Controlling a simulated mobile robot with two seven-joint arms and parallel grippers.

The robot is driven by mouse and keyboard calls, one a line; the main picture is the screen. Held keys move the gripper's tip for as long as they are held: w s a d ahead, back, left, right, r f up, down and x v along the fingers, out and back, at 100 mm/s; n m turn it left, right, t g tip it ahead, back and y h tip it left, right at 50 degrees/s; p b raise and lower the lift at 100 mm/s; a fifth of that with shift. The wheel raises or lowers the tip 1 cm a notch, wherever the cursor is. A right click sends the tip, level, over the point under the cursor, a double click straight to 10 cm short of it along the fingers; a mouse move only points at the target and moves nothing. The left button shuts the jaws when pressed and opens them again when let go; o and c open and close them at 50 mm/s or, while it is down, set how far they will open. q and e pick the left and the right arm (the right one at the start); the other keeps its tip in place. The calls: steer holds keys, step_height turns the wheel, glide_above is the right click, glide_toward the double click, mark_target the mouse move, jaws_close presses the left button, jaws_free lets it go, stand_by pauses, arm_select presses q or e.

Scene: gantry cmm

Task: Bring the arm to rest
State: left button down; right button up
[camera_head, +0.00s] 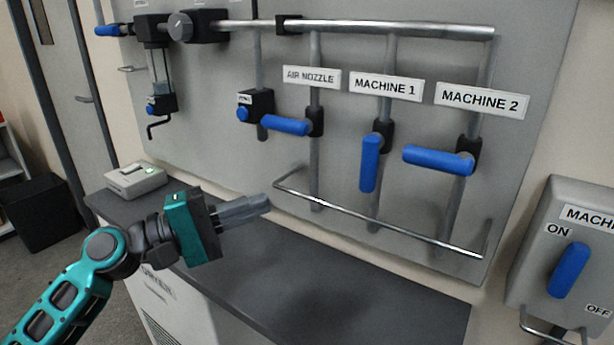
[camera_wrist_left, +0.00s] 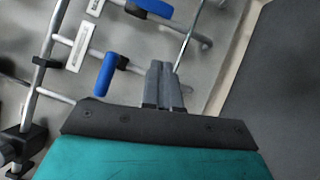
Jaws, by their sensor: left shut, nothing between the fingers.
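My left gripper (camera_head: 262,203) reaches in from the left on its teal arm in the head view. Its grey fingers are together with nothing between them. It hovers over the dark counter top, in front of the wall panel and near the left end of the metal rail. In the left wrist view the shut fingers (camera_wrist_left: 164,72) point toward the panel, with a blue valve handle to their left. My right gripper is not in view.
The metal rail (camera_head: 375,221) sticks out from the grey panel. Blue handles stand at AIR NOZZLE (camera_head: 286,125), MACHINE 1 (camera_head: 370,163) and MACHINE 2 (camera_head: 437,160). A switch box (camera_head: 537,245) is at right. A small box (camera_head: 135,180) sits on the counter (camera_head: 345,285), which is otherwise clear.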

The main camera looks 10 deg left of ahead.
arm_select(q)
steer(key=s+d+f+m+g+y, duration=0.25)
steer(key=s+f+m, duration=0.2)
steer(key=f, duration=0.45)
steer(key=s+d+f+m+g+y, duration=0.2)
steer(key=s+d+f+m+y, duration=0.15)
steer(key=s+f, duration=0.4)
steer(key=s+a+f+m+g+y, duration=0.3)
steer(key=s+a+f+y, duration=0.7)
steer(key=w+d+f+t+h+p, duration=0.2)
steer(key=w+d+f+t, duration=0.1)
steer(key=w+f+t, duration=0.3)
steer(key=shift+w+d+f+m+t, duration=0.2)
steer(key=shift+w+f+m+t, duration=0.2)
steer(key=shift+w+t, duration=0.15)
steer(key=shift+s+a+r, duration=0.1)
steer(key=shift+s, duration=0.05)
